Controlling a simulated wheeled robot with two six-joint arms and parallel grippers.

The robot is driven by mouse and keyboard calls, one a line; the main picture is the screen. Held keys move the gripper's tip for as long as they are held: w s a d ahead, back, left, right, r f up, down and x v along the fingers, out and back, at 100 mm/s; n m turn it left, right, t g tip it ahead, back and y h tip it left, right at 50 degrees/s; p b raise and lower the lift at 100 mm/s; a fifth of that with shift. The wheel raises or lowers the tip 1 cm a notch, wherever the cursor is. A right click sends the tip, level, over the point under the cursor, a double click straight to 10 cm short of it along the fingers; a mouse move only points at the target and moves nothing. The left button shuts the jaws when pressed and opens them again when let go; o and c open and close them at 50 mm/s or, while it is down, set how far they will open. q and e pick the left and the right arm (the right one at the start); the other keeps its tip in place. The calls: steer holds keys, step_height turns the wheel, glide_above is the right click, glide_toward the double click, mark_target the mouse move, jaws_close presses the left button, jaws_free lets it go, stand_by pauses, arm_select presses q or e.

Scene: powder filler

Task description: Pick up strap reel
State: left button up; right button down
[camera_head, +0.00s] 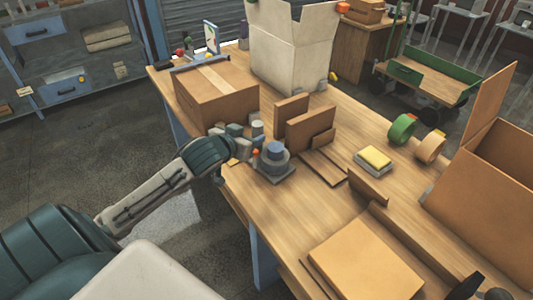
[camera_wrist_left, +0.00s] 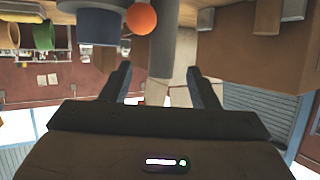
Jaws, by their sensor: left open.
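A round blue-and-grey reel-like thing (camera_head: 275,152) stands on a flat grey base near the table's left edge. It also shows at the top of the left wrist view (camera_wrist_left: 101,24), upside down. A green roll (camera_head: 402,128) and a tan roll (camera_head: 430,147) stand upright further right; I cannot tell for sure which is the strap reel. My left gripper (camera_head: 251,141) is just left of the blue-and-grey thing. Its fingers (camera_wrist_left: 158,78) are apart in the left wrist view, with nothing gripped between them. My right gripper is not seen.
A closed carton (camera_head: 215,96) stands behind the gripper, and a tall open white box (camera_head: 290,50) behind that. Brown cardboard pieces (camera_head: 309,130), a yellow-topped stack (camera_head: 374,159) and a large open carton (camera_head: 490,185) crowd the table.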

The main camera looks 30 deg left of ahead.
mark_target(255, 132)
arm_select(q)
steer(key=x, duration=0.3)
steer(key=shift+w+f, duration=0.1)
steer(key=shift+f, duration=0.05)
steer(key=x, duration=0.4)
steer(key=shift+w+a+f+p, duration=0.15)
steer(key=shift+w+f+p, duration=0.05)
steer(key=shift+f+p, duration=0.2)
steer(key=shift+s, duration=0.1)
steer(key=shift+c, duration=1.3)
jaws_close()
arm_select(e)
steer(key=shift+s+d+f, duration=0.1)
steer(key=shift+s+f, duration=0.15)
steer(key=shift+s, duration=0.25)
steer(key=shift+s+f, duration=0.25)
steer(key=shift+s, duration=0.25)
